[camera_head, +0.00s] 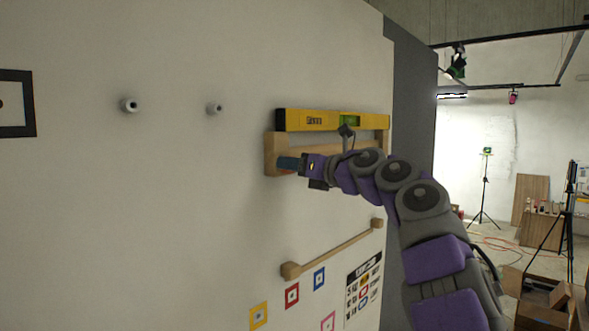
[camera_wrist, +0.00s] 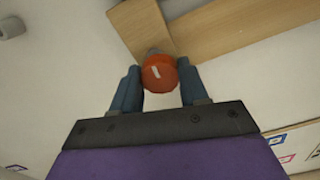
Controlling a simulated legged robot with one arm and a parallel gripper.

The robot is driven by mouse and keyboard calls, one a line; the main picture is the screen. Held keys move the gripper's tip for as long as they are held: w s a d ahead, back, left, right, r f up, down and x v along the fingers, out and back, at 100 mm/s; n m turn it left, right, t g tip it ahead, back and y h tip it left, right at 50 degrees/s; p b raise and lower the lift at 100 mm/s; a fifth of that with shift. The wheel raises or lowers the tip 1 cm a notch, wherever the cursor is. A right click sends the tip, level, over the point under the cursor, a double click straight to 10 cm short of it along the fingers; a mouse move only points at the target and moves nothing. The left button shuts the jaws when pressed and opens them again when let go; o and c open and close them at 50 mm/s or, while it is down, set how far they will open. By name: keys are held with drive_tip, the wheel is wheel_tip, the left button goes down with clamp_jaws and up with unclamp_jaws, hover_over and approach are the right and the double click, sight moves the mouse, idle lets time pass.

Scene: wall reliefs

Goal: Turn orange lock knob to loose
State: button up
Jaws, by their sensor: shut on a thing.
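The orange lock knob (camera_wrist: 159,73) is round with a short white mark on its face, and it shows in the middle of the wrist view. It sits at the edge of a wooden piece of the wall shelf (camera_wrist: 148,27). My gripper (camera_wrist: 159,80) has one blue-grey finger on each side of the knob and is shut on it. In the head view my gripper (camera_head: 287,163) reaches the left end of the wooden shelf (camera_head: 272,146). The knob is hidden there behind the fingers.
A yellow spirit level (camera_head: 308,120) rests along the top of the shelf. A wooden rail (camera_head: 335,252) is fixed below, above coloured square markers (camera_head: 292,294) and a printed sheet (camera_head: 363,286). Two white knobs (camera_head: 129,105) (camera_head: 214,108) stick out of the wall at left.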

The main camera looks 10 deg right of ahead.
drive_tip(key=shift+f+n, duration=0.1)
drive_tip(key=shift+n, duration=0.3)
drive_tip(key=o, duration=1.1)
drive_tip(key=shift+w+d, duration=0.15)
drive_tip(key=shift+w, duration=0.05)
drive_tip(key=shift+c, duration=0.2)
drive_tip(key=shift+s, duration=0.15)
drive_tip(key=b+v, duration=0.6)
drive_tip(key=v, duration=1.1)
drive_tip(key=shift+d, duration=0.25)
